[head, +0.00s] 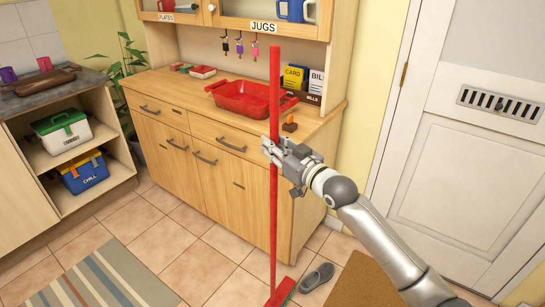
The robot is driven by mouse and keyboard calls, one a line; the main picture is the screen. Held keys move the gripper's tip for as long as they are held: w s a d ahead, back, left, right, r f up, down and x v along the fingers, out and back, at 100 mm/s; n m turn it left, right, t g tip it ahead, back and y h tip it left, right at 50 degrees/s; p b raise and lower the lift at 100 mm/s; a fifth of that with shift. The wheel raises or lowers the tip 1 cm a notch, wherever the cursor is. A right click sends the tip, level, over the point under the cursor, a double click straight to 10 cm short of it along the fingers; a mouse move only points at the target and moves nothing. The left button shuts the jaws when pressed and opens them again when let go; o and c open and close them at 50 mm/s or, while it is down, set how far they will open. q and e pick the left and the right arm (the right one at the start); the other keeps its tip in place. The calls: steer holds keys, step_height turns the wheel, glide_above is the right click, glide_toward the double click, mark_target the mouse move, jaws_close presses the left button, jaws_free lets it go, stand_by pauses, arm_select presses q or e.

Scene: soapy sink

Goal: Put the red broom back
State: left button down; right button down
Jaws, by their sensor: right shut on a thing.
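The red broom (274,215) stands nearly upright in the head view, in front of the right end of the wooden dresser. Its long red handle runs from the level of the upper shelf down to the floor area. Its red head (281,293) is at the bottom edge, partly cut off, so I cannot tell whether it touches the floor. My right gripper (272,150) is shut on the handle around its middle. My left gripper is not in view.
The wooden dresser (215,185) carries a red tray (243,99) close behind the handle. A grey shoe (317,277) lies beside the broom head near a brown mat (362,284). A white door (460,150) is at right. A striped rug (100,277) lies at lower left.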

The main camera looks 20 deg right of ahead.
steer(key=shift+w+a+f, duration=0.1)
steer(key=shift+w+f, duration=0.05)
steer(key=shift+f, duration=0.7)
steer(key=shift+w+f, duration=0.1)
steer(key=shift+f, duration=0.75)
steer(key=c, duration=1.3)
jaws_free()
steer(key=shift+f, duration=0.2)
steer(key=shift+s, duration=0.1)
steer(key=v, duration=1.2)
steer(key=shift+r, duration=0.15)
